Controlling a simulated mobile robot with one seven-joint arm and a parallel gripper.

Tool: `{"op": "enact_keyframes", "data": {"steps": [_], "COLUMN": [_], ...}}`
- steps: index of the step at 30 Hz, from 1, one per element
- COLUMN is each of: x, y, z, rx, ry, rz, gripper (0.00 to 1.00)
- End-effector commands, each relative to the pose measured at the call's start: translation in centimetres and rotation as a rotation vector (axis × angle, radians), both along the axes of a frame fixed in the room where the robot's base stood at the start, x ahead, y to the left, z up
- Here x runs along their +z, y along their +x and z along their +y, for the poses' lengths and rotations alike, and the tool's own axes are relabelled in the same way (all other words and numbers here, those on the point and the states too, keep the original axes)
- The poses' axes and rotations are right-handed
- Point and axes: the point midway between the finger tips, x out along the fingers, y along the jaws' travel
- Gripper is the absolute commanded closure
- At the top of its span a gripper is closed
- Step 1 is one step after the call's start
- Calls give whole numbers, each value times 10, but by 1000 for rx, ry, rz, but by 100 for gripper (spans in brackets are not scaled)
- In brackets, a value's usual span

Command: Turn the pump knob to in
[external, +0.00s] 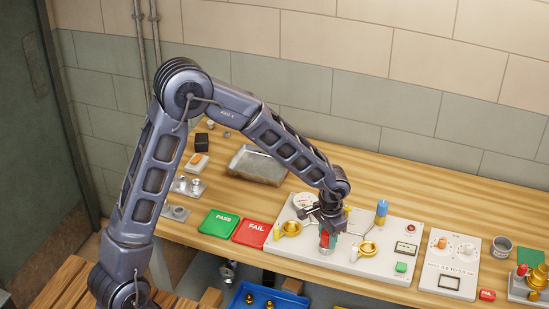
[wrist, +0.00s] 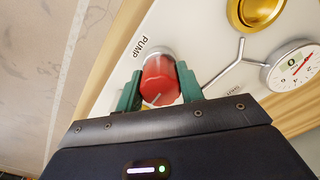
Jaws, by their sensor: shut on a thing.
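The red pump knob (wrist: 159,80) sits on a white panel, with the word PUMP (wrist: 141,46) printed beside it. It shows a short pale line on its face near the lower edge. My gripper (wrist: 160,90) has its two green fingers on either side of the knob and is shut on it. In the external view my gripper (external: 326,228) points down at the front middle of the white panel (external: 300,262), and the red knob (external: 324,241) shows partly between the fingers.
A brass cup (external: 368,248) and a round gauge (wrist: 293,66) are on the panel near the knob. A blue-topped post (external: 381,211) rises at its back right. Green PASS (external: 218,223) and red FAIL (external: 250,232) trays lie to the left. A metal tray (external: 257,165) lies behind.

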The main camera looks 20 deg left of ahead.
Motion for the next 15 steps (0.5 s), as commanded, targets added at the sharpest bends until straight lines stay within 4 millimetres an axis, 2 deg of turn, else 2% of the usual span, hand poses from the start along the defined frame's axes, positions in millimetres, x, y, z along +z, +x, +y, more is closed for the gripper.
{"op": "enact_keyframes", "data": {"steps": [15], "x": [0], "y": [1], "z": [1], "rx": [-489], "ry": [0], "rz": [1], "gripper": [85]}}
